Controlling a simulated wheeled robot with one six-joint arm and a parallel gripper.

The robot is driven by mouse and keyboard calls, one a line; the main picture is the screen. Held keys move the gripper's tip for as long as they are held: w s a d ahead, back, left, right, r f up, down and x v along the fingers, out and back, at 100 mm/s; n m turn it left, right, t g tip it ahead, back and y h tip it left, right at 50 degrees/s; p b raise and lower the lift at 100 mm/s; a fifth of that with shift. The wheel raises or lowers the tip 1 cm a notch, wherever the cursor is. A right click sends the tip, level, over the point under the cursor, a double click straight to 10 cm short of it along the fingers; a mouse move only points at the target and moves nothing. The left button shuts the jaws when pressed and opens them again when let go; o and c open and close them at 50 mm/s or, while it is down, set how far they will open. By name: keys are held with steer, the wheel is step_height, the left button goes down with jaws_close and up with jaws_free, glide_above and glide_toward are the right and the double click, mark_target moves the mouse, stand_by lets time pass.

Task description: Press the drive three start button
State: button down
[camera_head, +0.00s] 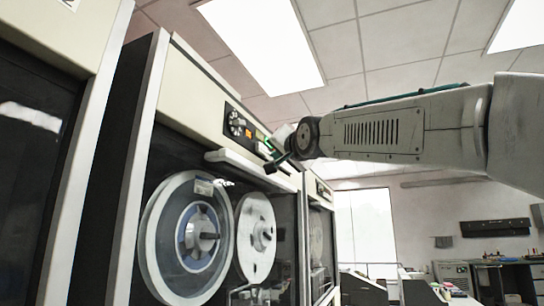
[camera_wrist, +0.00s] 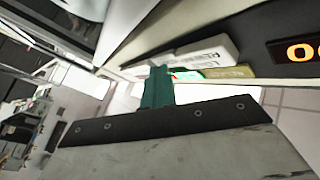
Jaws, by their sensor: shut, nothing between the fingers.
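A tape drive cabinet (camera_head: 185,95) with two reels stands left of centre in the head view. Its dark control panel (camera_head: 238,124) has a round dial and an orange display, which also shows cut off in the wrist view (camera_wrist: 300,50). Beside the display in the wrist view are a pale button (camera_wrist: 208,52), an olive button (camera_wrist: 228,72) and a small lit green and red part (camera_wrist: 186,75). I cannot read which one is start. My gripper (camera_wrist: 158,72) is shut and empty, its teal fingertips close to the lit part; contact cannot be told. In the head view my gripper (camera_head: 277,160) partly hides the panel's right end.
A pale ledge (camera_head: 245,167) juts out below the panel, above the reels (camera_head: 195,240). Another drive cabinet (camera_head: 319,215) stands beyond to the right, and a dark-fronted cabinet (camera_head: 45,110) at the near left. Desks (camera_head: 500,275) lie far off at the right.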

steer(key=shift+d, duration=0.1)
steer(key=shift+s+d, duration=0.3)
steer(key=shift+d, duration=0.45)
steer(key=d, duration=0.1)
steer(key=s+d, duration=0.1)
steer(key=d, duration=0.2)
steer(key=shift+s+d, duration=0.35)
steer(key=shift+d, duration=0.05)
steer(key=shift+f, duration=0.1)
stand_by(0.6)
